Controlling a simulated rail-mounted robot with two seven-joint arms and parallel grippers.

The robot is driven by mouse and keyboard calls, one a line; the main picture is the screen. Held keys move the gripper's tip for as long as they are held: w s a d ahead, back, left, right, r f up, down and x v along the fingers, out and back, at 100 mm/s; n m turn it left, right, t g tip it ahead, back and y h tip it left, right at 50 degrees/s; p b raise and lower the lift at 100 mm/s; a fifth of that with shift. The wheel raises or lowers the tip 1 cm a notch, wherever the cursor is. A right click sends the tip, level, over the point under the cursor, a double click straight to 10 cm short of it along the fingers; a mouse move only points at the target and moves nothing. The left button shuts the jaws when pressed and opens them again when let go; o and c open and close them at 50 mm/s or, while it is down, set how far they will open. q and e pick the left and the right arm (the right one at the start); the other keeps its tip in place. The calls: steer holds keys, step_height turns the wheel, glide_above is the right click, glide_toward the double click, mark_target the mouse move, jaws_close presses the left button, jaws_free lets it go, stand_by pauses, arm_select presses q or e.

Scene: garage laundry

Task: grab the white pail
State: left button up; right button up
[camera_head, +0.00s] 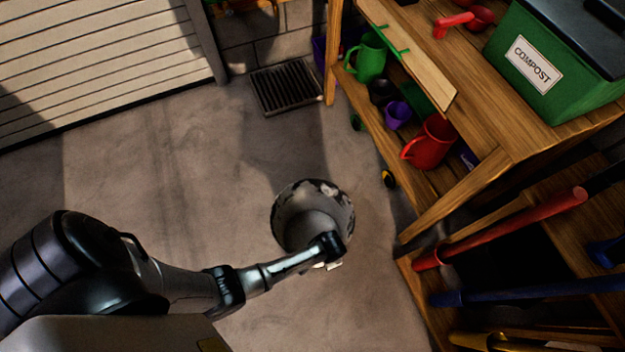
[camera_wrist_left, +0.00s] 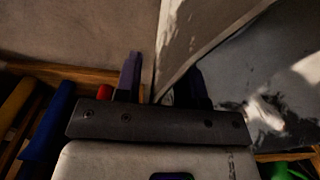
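The white pail (camera_head: 288,215) stands on the concrete floor in the middle of the head view, its worn rim facing up. My left gripper (camera_head: 332,262) is at the pail's near right side; the arm hides part of the pail. In the left wrist view, the pail wall (camera_wrist_left: 190,40) runs between the two fingers of my left gripper (camera_wrist_left: 163,82). One finger is outside the wall and the other is on the inner side. The fingers are apart, with a visible gap to the wall. My right gripper is not in view.
A wooden shelf unit (camera_head: 530,112) stands to the right, with a red jug (camera_head: 432,143), a green jug (camera_head: 369,57) and a green compost bin (camera_head: 560,75). Long colored handles lie at lower right. A floor drain (camera_head: 289,88) is behind. The floor left of the pail is clear.

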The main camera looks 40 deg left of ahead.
arm_select(q)
steer(key=shift+f, duration=0.15)
jaws_close()
stand_by(1.4)
